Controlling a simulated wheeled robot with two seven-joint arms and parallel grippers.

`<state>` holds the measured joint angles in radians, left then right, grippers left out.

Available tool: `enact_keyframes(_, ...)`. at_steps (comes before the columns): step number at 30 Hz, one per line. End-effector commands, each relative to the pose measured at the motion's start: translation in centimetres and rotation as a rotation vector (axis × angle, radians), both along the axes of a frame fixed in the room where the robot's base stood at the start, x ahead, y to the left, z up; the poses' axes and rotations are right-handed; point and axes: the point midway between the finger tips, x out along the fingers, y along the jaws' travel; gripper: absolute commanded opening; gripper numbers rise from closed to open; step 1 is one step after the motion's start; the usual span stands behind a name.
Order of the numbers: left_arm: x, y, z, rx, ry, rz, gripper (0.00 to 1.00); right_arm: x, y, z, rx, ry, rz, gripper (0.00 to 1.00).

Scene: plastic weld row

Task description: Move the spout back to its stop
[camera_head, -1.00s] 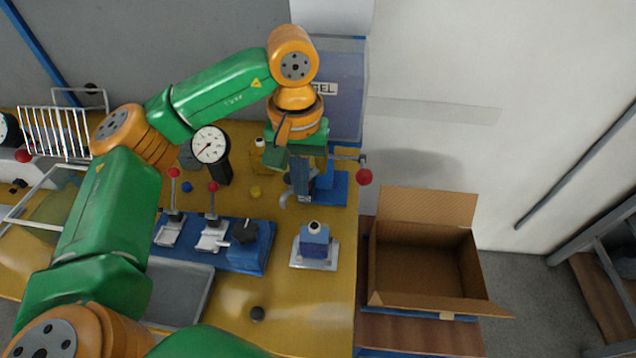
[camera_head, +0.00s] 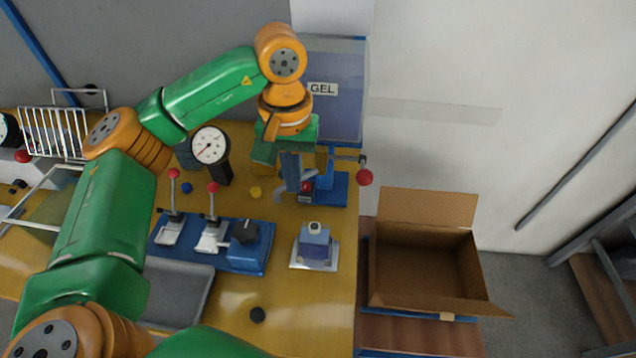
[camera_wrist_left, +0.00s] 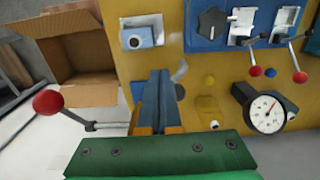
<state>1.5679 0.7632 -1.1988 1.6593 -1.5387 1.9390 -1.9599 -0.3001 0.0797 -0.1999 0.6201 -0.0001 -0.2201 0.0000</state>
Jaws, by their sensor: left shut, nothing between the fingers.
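The spout (camera_head: 280,196) is a small grey curved piece at the blue station (camera_head: 335,190) near the back right of the yellow bench. My left gripper (camera_head: 292,186) is shut and empty, pointing down right beside the spout. In the left wrist view, the shut fingers (camera_wrist_left: 158,78) stand close to the left of the spout (camera_wrist_left: 180,71); I cannot tell whether they touch it. The stop cannot be made out. My right gripper is not in view.
A lever with a red ball (camera_head: 365,177) sticks out at the station's right. A dial gauge (camera_head: 210,146) stands to the left. A blue fixture with levers (camera_head: 262,262) and a small blue block (camera_head: 314,240) are in front. An open carton (camera_head: 425,265) stands right of the bench.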

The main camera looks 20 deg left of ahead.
Motion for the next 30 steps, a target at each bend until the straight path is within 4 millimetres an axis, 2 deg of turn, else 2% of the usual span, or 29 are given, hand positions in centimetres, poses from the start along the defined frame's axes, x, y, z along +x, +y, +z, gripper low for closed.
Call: enact_keyframes(30,0.5,1.3,0.0,0.001,0.0,0.0,0.0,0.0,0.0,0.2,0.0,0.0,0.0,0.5)
